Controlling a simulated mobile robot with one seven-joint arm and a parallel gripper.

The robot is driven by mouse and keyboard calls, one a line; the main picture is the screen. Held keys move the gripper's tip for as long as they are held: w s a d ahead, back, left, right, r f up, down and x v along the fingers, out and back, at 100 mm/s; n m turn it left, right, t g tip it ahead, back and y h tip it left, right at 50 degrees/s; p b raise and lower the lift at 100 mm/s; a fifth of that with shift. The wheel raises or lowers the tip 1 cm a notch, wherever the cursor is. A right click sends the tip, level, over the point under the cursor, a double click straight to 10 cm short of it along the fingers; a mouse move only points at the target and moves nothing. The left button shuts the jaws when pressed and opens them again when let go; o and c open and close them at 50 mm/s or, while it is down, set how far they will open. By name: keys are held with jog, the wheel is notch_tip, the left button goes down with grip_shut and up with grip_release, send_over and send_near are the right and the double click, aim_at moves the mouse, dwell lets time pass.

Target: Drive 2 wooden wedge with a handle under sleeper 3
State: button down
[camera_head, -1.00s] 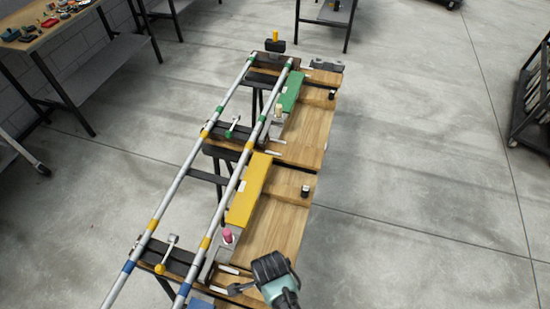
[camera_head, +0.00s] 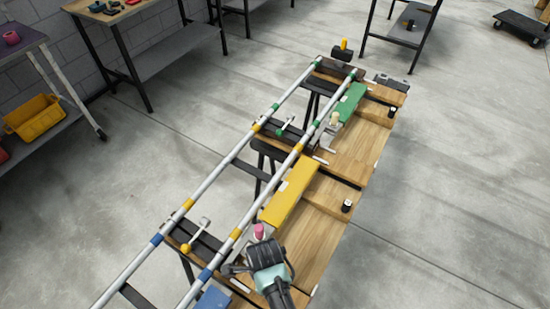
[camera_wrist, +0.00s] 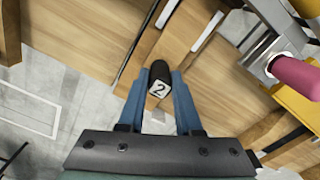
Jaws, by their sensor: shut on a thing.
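My gripper (camera_head: 265,256) is at the near end of the wooden bench, just below the pink knob in the head view. In the wrist view its blue fingers are shut on the black handle of wedge 2 (camera_wrist: 158,89), whose white label reads 2. Only the handle end shows clearly; the wedge's wood is mostly hidden. Dark sleepers cross under the two rails, one at the near end (camera_head: 198,238), one in the middle (camera_head: 283,137) and one at the far end (camera_head: 336,69). I cannot read which is sleeper 3.
A yellow bar (camera_head: 290,192) and a green bar (camera_head: 345,102) lie beside the rail. A pink knob (camera_head: 259,230) stands close to my gripper. Black handles with white labels stand on the boards, one at the right (camera_head: 347,206).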

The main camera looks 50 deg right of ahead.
aim_at(248, 277)
jog(key=shift+w+a+r+b, duration=0.15)
jog(key=shift+w+b, duration=0.7)
jog(key=shift+w, duration=1.35)
jog(key=shift+w+a+f+b, duration=0.15)
jog(key=shift+w+b, duration=0.65)
jog(key=shift+w, duration=1.4)
jog(key=shift+r, duration=0.1)
jog(key=c, duration=0.5)
grip_release()
jog(key=shift+s, duration=0.1)
jog(key=shift+s, duration=0.1)
jog(key=shift+s+p, duration=0.85)
jog(key=shift+s, duration=0.1)
